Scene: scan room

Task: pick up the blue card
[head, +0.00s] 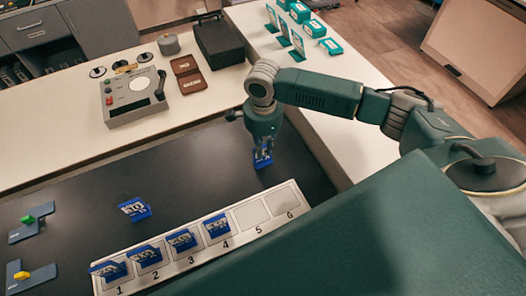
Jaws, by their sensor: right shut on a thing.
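My right gripper (263,143) points down over the dark surface and is shut on a blue card (263,158) with white print. The card hangs upright at or just above the surface; I cannot tell if it touches. Another blue card (134,210) stands tilted on the dark surface at the left. A white strip (250,220) with numbered slots 1 to 6 lies in front. Blue cards stand in slots 1 (110,269), 2 (146,255), 3 (181,240) and 4 (216,227). Slots 5 and 6 are empty. My left gripper is out of view.
Dark blocks with a green knob (28,220) and a yellow knob (21,275) lie at the far left. Teal cards (298,42) stand at the back right.

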